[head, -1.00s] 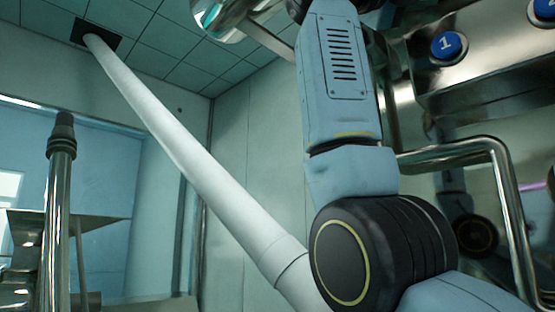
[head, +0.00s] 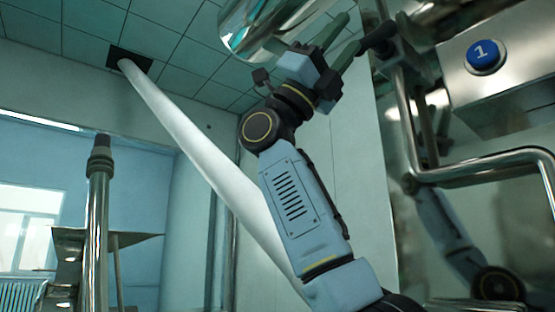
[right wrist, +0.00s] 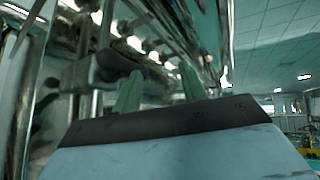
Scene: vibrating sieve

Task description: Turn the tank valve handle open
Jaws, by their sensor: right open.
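My right gripper (head: 350,32) is high in the head view, with two green fingers spread apart and pointing up and right. A dark handle (head: 378,39), which looks like the valve handle, sits on the metal tank side just right of the fingertips. In the right wrist view the two green fingers (right wrist: 160,70) stand apart with a gap between them. A dark, rounded handle (right wrist: 105,67) lies close by the left finger; I cannot tell whether they touch. Nothing is visibly held. My left gripper is not in view.
A shiny metal vessel (head: 270,28) hangs above the gripper. A steel panel with a blue button marked 1 (head: 485,56) and a bent metal pipe (head: 490,165) are on the right. A long white pipe (head: 195,150) slants to the ceiling. A metal post (head: 97,215) stands left.

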